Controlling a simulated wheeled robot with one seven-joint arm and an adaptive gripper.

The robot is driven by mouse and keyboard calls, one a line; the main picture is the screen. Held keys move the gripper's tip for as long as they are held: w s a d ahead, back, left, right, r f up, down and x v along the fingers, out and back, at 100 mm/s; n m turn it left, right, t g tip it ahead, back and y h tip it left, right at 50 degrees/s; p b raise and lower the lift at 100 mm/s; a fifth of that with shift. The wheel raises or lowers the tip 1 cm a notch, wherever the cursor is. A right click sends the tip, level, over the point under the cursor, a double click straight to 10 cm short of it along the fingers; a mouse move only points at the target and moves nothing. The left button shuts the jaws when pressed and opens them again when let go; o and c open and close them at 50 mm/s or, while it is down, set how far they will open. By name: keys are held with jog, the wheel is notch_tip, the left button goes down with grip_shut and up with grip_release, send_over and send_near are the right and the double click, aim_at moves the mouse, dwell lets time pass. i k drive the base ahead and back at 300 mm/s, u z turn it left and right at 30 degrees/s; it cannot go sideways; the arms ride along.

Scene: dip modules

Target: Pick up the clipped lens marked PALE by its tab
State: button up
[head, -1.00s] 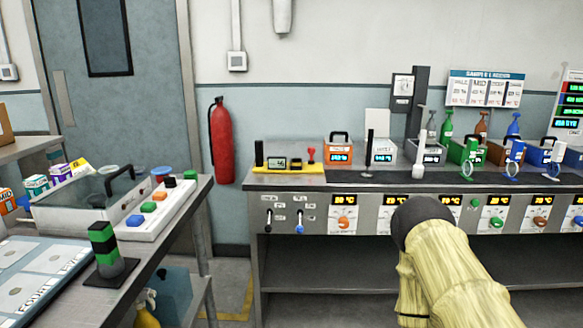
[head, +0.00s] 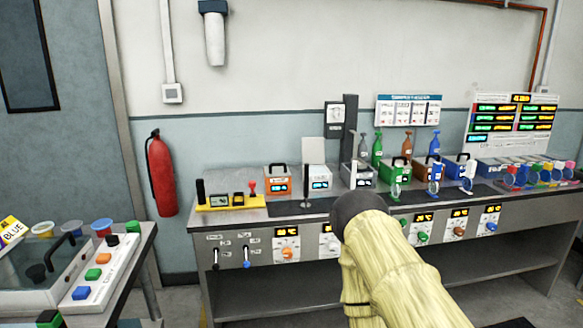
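Several round clipped lenses stand along the right part of the bench. One has a green rim (head: 397,181), one a blue rim (head: 435,180) and another a blue rim (head: 468,178). More coloured round pieces, including a red one (head: 514,176), stand further right. No marking PALE is legible on any of them, so I cannot tell which lens it is. My arm, in a pale yellow sleeve with a dark rounded end, rises from the bottom and hides part of the bench front. My gripper's fingers do not show.
The long bench (head: 235,222) has front dials and an open shelf below. Coloured boxes, such as an orange one (head: 277,182), and spray bottles (head: 377,148) stand at its back. A side table with a button panel (head: 103,270) is at left; a fire extinguisher (head: 160,172) hangs behind.

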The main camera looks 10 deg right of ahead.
aim_at(468, 183)
jog(key=z, duration=1.1)
jog(key=i, duration=2.3)
jog(key=u, duration=0.25)
